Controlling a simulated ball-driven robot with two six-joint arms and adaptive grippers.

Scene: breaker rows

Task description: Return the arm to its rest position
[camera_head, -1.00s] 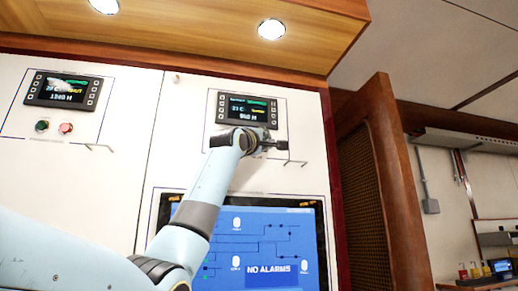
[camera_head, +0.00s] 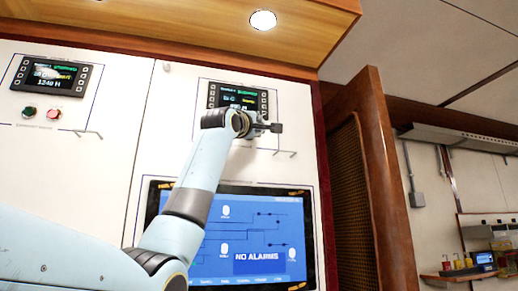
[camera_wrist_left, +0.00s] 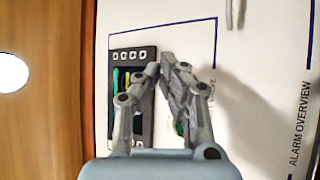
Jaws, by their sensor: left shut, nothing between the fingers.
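My left arm comes in from the lower left in the head view. The same display (camera_wrist_left: 125,75) shows behind and left of the fingers there. A green button (camera_wrist_left: 180,127) is partly hidden behind the fingers. I cannot tell how far the fingertips are from the panel. My right gripper is not in view.
A large blue screen (camera_head: 240,215) reading "NO ALARMS" is below, partly behind my arm. A second display (camera_head: 50,75) with a green button (camera_head: 29,112) and a red button (camera_head: 55,114) is at left. A wooden overhang (camera_head: 200,25) is above; a wooden door (camera_head: 372,180) stands right.

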